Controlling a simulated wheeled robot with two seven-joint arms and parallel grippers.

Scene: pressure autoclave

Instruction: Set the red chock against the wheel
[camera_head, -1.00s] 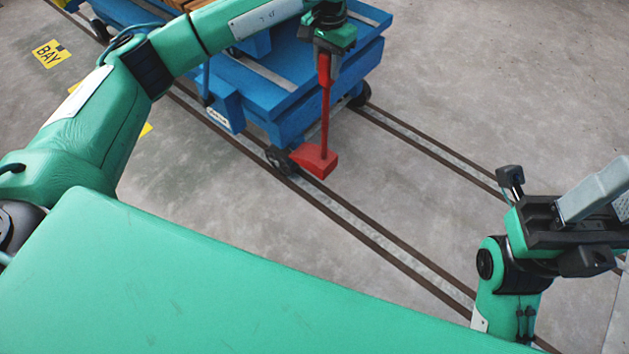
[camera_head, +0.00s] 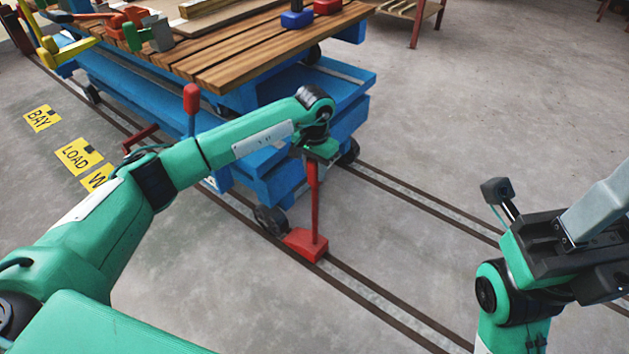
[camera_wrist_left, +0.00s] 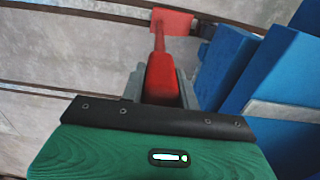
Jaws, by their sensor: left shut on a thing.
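The red chock (camera_head: 305,244) is a wedge with a tall upright red handle. In the head view it sits at the near rail, right beside the blue cart's dark front wheel (camera_head: 271,220). Whether it touches the wheel I cannot tell. My left gripper (camera_head: 314,160) is shut on the top of the chock's handle. In the left wrist view the handle (camera_wrist_left: 162,75) runs away from the jaws to the wedge (camera_wrist_left: 174,21), near the blue cart's side. The wheel is not clear in that view. My right gripper (camera_head: 500,200) is at the right, apart from the cart; its jaws are unclear.
The blue cart (camera_head: 340,88) with a slatted wooden top (camera_head: 215,62) stands on two rails (camera_head: 385,302). Tools and blocks lie on the top. A red-knobbed lever (camera_head: 191,98) rises at its side. Yellow floor signs (camera_head: 78,155) lie left.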

